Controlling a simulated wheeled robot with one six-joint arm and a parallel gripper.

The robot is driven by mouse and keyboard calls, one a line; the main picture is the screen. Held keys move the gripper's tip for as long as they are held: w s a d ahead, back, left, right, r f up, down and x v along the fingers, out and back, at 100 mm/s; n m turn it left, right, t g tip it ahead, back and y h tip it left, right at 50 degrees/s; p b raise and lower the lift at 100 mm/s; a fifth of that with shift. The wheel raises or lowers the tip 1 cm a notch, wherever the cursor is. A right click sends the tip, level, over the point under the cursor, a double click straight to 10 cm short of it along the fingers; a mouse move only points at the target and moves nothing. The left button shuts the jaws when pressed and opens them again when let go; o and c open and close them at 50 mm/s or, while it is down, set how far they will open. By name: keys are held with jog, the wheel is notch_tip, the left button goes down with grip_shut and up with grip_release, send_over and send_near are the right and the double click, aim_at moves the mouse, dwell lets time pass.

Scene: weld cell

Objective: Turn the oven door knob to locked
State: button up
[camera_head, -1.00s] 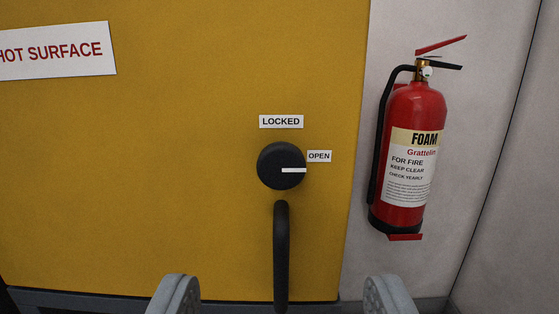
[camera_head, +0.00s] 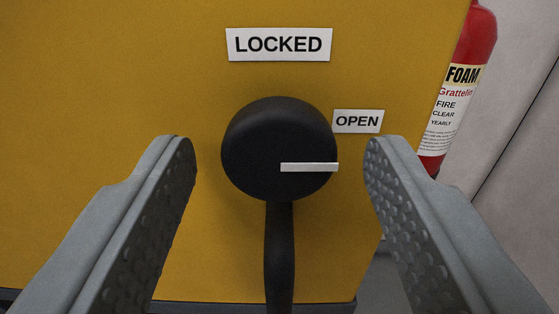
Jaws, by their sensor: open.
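The black round knob (camera_head: 262,140) is on the yellow oven door (camera_head: 90,140). Its white pointer line (camera_head: 309,167) points right, toward the side of the OPEN label (camera_head: 357,121). The LOCKED label (camera_head: 278,44) is above the knob. My gripper (camera_head: 280,150) is open, with one finger on each side of the knob. A gap shows between each finger and the knob in the picture. I cannot tell how far the fingertips reach in depth.
A black vertical door handle (camera_head: 279,255) hangs right below the knob, between my fingers. A red fire extinguisher (camera_head: 474,50) is on the pale wall (camera_head: 525,120) to the right of the door edge. The door surface left of the knob is clear.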

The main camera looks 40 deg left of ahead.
jog(key=c, duration=0.9)
jog(key=shift+c, duration=0.2)
jog(key=n, duration=0.4)
jog(key=shift+n, duration=0.4)
jog(key=n, duration=0.4)
jog(key=shift+d+r+n, duration=0.1)
jog(key=shift+n, duration=0.2)
jog(key=n, duration=0.4)
jog(key=shift+n, duration=2.3)
